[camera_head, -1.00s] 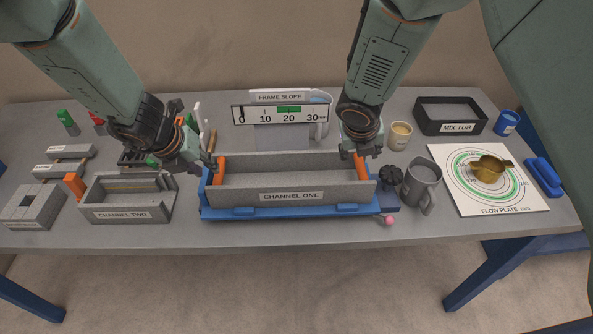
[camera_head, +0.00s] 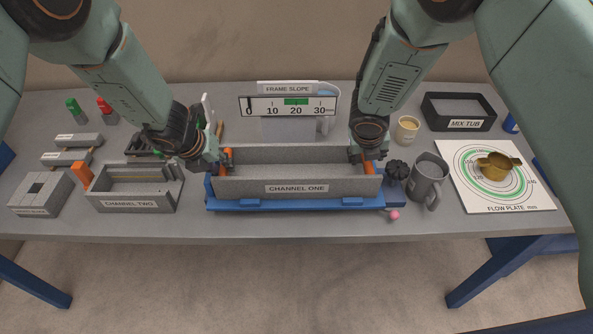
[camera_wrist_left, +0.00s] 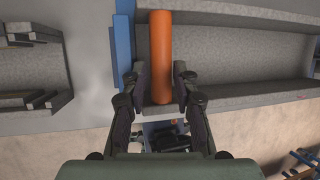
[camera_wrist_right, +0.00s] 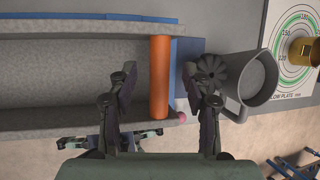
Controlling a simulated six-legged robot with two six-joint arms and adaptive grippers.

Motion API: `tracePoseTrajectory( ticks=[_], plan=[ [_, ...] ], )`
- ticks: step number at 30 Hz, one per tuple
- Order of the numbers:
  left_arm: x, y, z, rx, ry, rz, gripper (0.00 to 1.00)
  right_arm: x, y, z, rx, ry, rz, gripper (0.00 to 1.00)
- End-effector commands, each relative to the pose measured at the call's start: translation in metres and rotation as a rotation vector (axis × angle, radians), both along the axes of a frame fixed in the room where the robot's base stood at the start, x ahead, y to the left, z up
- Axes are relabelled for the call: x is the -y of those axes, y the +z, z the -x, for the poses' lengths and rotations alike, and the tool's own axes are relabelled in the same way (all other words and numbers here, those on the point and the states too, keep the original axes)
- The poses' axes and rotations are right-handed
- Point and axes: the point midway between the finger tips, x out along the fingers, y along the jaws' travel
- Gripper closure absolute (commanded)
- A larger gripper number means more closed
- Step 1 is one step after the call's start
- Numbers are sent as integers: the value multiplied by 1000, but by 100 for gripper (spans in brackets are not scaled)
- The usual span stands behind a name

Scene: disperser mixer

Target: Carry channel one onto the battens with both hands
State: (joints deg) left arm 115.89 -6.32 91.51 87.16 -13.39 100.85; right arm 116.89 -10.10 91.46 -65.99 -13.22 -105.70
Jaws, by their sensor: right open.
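Channel one (camera_head: 297,175) is a long grey trough with an orange bar handle at each end, standing level in a blue frame (camera_head: 260,205) at the table's middle. My left gripper (camera_wrist_left: 161,85) is closed around its left orange handle (camera_wrist_left: 161,45), with a pad against each side. My right gripper (camera_wrist_right: 160,100) is open, with its fingers apart on either side of the right orange handle (camera_wrist_right: 160,75). Two grey labelled bars (camera_head: 78,140) lie at the left back; their labels are too small to read, so I cannot tell whether they are the battens.
Channel two (camera_head: 130,203) and a grey block (camera_head: 40,200) stand at left. A frame slope gauge (camera_head: 288,106) stands behind channel one. A dark knob (camera_head: 397,169) and a grey mug (camera_head: 428,180) are close to my right gripper. The mix tub (camera_head: 459,112) and flow plate (camera_head: 475,195) are farther right.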

Motion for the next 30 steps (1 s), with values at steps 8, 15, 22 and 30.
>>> tracePoseTrajectory(
  ticks=[8,15,22,30],
  plan=[
    [5,-18,-9,0,-1,0,71,5,-18,-9,0,0,0,50],
    [5,-18,-9,1,0,0,71,5,-18,-9,1,0,0,50],
    [5,-18,-9,1,1,-1,87,5,-18,-9,1,1,0,67],
    [5,-18,-9,1,1,0,100,6,-18,-9,0,0,1,90]
  ],
)
